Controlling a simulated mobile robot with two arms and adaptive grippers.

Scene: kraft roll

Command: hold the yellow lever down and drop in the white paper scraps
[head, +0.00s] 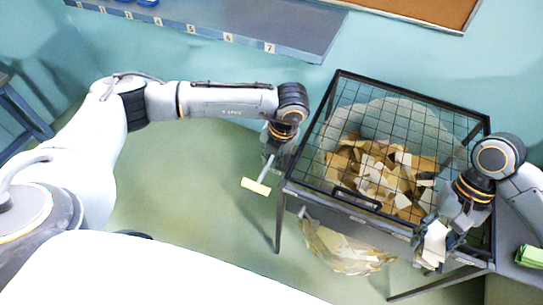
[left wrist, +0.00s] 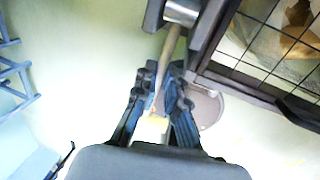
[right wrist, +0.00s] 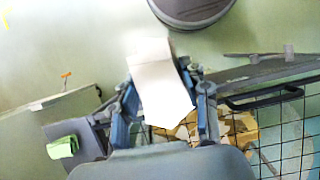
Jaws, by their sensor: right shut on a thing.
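The yellow lever grip (head: 256,186) sits at the end of a grey rod on the left side of the mesh-covered bin (head: 340,205). My left gripper (head: 273,150) is at the rod; in the left wrist view its fingers (left wrist: 163,68) lie close on either side of the rod, and the yellow grip (left wrist: 156,121) shows between them. Whether they clamp it is unclear. My right gripper (head: 432,232) is shut on a white paper scrap (head: 434,243), at the bin's front right edge. The scrap (right wrist: 158,80) also shows in the right wrist view.
The black mesh lid (head: 400,95) covers brown and pale scraps (head: 375,170) in the bin. A clear bag with scraps (head: 345,250) hangs below. A green object (head: 530,256) lies at the right. A numbered shelf (head: 240,25) runs along the wall. Floor left of the bin is clear.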

